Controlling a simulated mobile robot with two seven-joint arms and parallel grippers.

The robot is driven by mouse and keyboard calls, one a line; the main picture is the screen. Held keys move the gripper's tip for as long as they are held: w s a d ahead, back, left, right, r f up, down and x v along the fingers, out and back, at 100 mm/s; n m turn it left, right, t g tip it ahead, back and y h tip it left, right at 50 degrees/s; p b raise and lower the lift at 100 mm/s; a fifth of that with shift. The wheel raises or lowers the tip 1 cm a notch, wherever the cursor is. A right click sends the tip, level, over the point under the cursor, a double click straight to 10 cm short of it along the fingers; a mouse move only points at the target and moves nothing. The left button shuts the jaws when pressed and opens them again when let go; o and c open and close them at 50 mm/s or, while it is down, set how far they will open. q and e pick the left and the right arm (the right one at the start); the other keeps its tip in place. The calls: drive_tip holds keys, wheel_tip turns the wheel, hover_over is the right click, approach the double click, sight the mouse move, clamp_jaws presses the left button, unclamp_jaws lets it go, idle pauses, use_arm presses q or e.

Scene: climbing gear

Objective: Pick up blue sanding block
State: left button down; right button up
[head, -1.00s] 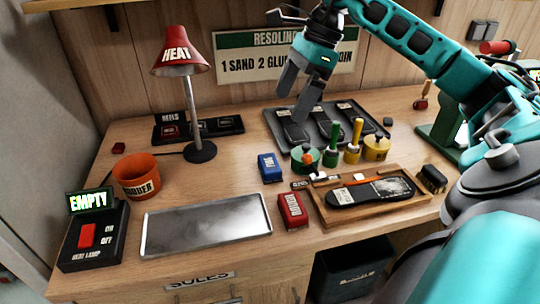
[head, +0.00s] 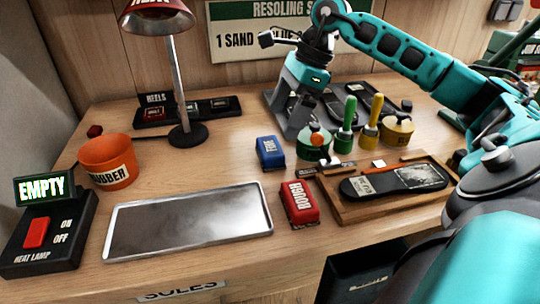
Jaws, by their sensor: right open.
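The blue sanding block (head: 270,152) lies on the bench in the head view, between the lamp base and the green tin, with white lettering on top. My right gripper (head: 280,122) points down just behind and to the right of the block. Its fingers are open and empty, and they look apart from the block. A red sanding block (head: 299,203) marked ROUGH lies in front of the blue one. My left gripper is not in view.
A green tin (head: 313,144) and upright green and yellow brushes (head: 346,125) crowd the right side. The lamp (head: 180,80) stands to the left. A metal tray (head: 188,222) lies in front. A wooden tray (head: 352,214) holds a dark sole (head: 395,183).

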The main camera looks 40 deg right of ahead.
sight(272, 145)
drive_tip(key=x, duration=0.8)
drive_tip(key=shift+d+f+b, duration=0.15)
drive_tip(key=shift+f+b, duration=0.1)
drive_tip(key=shift+b, duration=0.1)
drive_tip(key=c, duration=0.7)
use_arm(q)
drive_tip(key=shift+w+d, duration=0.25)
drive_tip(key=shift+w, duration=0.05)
use_arm(e)
drive_tip(key=shift+r, duration=0.1)
use_arm(q)
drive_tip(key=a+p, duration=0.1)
drive_tip(key=p, duration=0.1)
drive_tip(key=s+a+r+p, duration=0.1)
drive_tip(key=p, duration=0.1)
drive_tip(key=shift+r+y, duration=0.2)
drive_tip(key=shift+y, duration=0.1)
use_arm(e)
wheel_tip(272, 145, up, 20)
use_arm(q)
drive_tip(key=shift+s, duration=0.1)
